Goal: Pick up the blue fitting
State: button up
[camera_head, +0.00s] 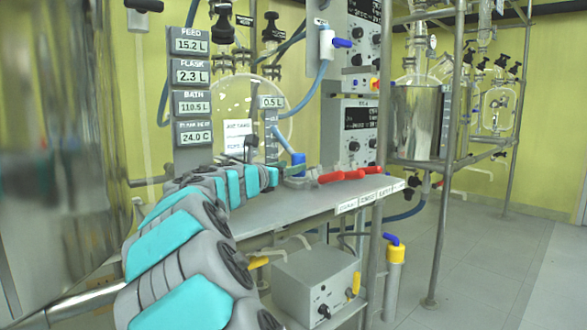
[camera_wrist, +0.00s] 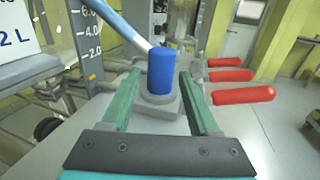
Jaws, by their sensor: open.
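The blue fitting (camera_wrist: 161,72) is a short upright cylinder on a grey base, with a light blue hose running from its top to the upper left in the wrist view. In the head view the blue fitting (camera_head: 298,163) stands on the grey shelf, just beyond my arm. My gripper (camera_wrist: 157,90) is open, with one green finger on either side of the fitting. In the head view the gripper's fingers are not clearly visible beside the arm's teal end.
Several red handles (camera_wrist: 242,95) stick out right of the fitting. A graduated scale (camera_wrist: 88,40) stands at the left. The labelled shelf (camera_head: 300,202) has a grey box (camera_head: 315,280) below it. A metal reactor (camera_head: 416,120) stands at right. Open floor (camera_head: 490,260) lies at lower right.

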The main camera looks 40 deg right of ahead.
jog(key=b+x, duration=0.1)
jog(key=x, duration=0.7)
jog(key=shift+f, duration=0.1)
grip_shut()
dwell(0.4)
